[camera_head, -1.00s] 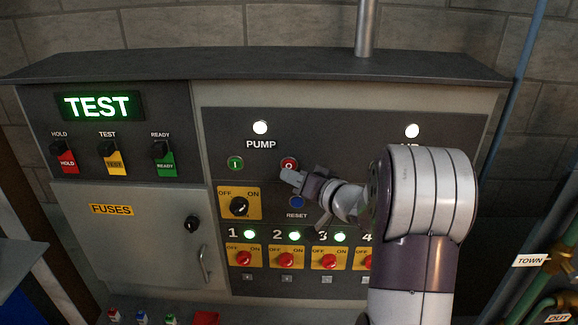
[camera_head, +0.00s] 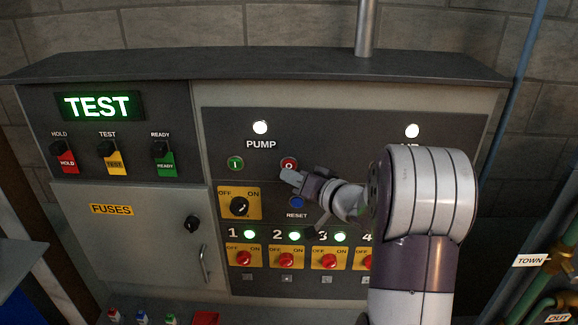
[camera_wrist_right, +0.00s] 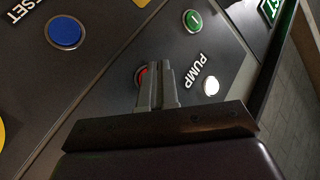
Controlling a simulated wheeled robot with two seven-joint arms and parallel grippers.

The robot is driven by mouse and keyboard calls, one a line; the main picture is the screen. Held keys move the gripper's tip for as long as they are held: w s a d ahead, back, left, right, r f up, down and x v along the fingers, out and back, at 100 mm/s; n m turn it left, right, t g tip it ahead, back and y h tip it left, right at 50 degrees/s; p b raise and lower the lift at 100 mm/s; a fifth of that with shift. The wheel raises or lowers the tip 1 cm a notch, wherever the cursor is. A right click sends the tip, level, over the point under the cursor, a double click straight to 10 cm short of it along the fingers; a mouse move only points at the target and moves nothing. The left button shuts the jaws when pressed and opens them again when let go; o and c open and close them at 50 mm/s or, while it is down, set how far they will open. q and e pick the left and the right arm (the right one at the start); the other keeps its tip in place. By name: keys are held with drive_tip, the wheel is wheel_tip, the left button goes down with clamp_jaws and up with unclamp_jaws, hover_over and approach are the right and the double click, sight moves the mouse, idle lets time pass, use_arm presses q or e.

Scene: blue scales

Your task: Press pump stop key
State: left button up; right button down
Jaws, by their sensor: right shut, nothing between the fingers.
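The red pump stop key (camera_head: 289,163), marked O, is on the dark panel under the PUMP label (camera_head: 261,144). The green start key (camera_head: 235,163), marked I, is to its left. My right gripper (camera_head: 286,176) is shut and empty, its fingertips just below the red key in the head view. In the right wrist view my shut fingers (camera_wrist_right: 160,68) lie over the red key (camera_wrist_right: 140,76), which shows only as a sliver beside them. I cannot tell whether the tips touch it. My left gripper is not in view.
The blue RESET key (camera_head: 297,202) is just below my right gripper. A yellow OFF/ON switch (camera_head: 239,204) and a row of red knobs (camera_head: 286,260) are lower. The lit TEST display (camera_head: 98,106) is at the upper left. My right arm hides the panel's right part.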

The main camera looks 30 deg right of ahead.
idle(0.3)
drive_tip(key=shift+w+d+p, duration=0.25)
drive_tip(key=shift+w+p, duration=0.1)
drive_tip(key=shift+w, duration=0.05)
drive_tip(key=shift+w+d+p, duration=0.15)
drive_tip(key=shift+w+p, duration=0.15)
idle(0.6)
idle(0.3)
drive_tip(key=shift+s+a, duration=0.4)
drive_tip(key=shift+s, duration=0.3)
drive_tip(key=shift+s, duration=0.1)
